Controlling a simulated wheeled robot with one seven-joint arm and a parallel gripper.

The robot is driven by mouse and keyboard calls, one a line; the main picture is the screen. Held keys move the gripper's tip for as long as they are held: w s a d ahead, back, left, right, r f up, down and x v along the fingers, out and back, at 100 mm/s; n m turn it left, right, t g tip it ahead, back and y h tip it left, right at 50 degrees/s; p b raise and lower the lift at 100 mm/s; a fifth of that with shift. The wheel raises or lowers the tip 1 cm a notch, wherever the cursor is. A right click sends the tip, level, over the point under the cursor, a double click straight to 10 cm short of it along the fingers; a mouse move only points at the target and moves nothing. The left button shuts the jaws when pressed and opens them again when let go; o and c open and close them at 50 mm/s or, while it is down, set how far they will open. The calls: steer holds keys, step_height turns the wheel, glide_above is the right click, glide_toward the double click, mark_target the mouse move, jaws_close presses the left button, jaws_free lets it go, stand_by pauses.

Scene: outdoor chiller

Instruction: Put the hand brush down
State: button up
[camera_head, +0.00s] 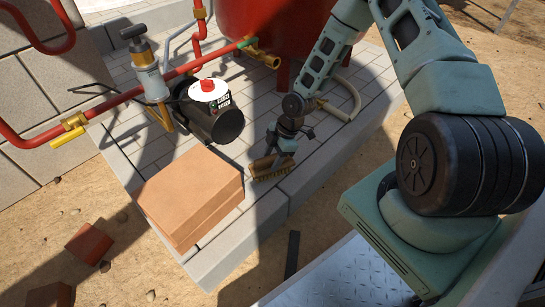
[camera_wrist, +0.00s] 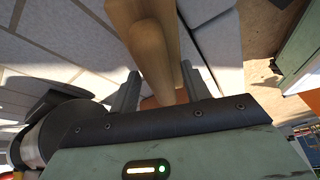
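The hand brush (camera_head: 270,167) has a brown wooden body with pale bristles pointing down. It is at the front edge of the paved slab (camera_head: 240,227), just right of the stacked terracotta-coloured blocks. My gripper (camera_head: 283,150) is directly above it, pointing down. In the wrist view, the wooden part of the brush (camera_wrist: 150,40) runs between the two fingers of my gripper (camera_wrist: 160,85), which look closed around it. The exact finger contact is partly hidden. The bristles are at or very near the paving; I cannot tell whether they touch.
The terracotta-coloured blocks (camera_head: 192,190) stand close left of the brush. A black pump (camera_head: 210,112), red pipes (camera_head: 85,118) and a red tank (camera_head: 275,30) are behind. Bare paving (camera_head: 325,150) lies right of the brush. Loose bricks (camera_head: 89,243) lie on the sandy ground.

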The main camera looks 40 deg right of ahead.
steer(key=w+p+v, duration=0.1)
steer(key=p+v, duration=0.6)
steer(key=v, duration=0.5)
step_height(320, 180, up, 9)
steer(key=m+g+h, duration=0.1)
steer(key=h, duration=0.1)
glide_above(269, 171)
steer(key=s+a+r+m+h, duration=0.1)
steer(key=s+a+r+m, duration=0.2)
steer(key=s+a+r, duration=0.5)
steer(key=s+a+r+m, duration=0.4)
steer(key=s+a+r, duration=0.4)
steer(key=s+r, duration=0.4)
steer(key=shift+s+a+r+h, duration=0.15)
steer(key=shift+s+h, duration=0.25)
steer(key=shift+s, duration=0.5)
steer(key=shift+r, duration=0.1)
